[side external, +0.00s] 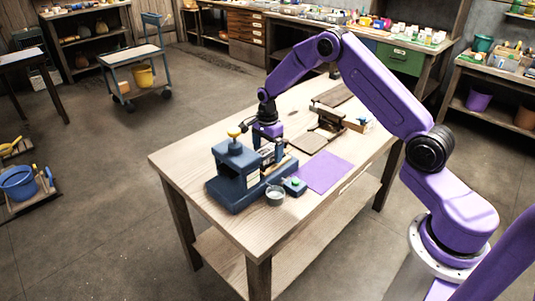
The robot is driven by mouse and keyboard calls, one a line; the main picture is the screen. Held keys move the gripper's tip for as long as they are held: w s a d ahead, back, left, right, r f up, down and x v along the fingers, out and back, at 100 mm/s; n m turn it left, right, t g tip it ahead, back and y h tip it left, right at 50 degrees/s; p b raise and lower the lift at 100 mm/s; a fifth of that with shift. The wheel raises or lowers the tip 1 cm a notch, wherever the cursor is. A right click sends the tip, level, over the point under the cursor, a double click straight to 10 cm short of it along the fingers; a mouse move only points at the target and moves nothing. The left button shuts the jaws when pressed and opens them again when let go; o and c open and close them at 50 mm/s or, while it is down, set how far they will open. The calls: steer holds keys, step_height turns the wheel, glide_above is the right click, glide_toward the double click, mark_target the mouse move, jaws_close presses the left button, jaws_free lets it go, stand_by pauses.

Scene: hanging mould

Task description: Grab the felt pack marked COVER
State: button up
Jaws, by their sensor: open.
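I cannot read the word COVER anywhere in the side external view, so I cannot tell which item is the felt pack. A flat purple sheet (324,172) lies on the wooden table, right of a dark blue machine with a yellow knob (234,132). My gripper (270,156) points down beside the machine, on its right side and left of the purple sheet. It is open. Its fingertips are small and partly lost against dark parts around them, and I cannot tell whether anything lies between them. Small pale labels show near the fingers, too small to read.
A small blue box with a green button (293,186) and a grey cup (275,196) stand at the table's (180,165) front, beside the machine. A brown board (314,142) and a metal-and-wood fixture (335,118) lie farther back. The left table edge is clear.

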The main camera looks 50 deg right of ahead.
steer(key=shift+c, duration=0.3)
steer(key=c, duration=1.2)
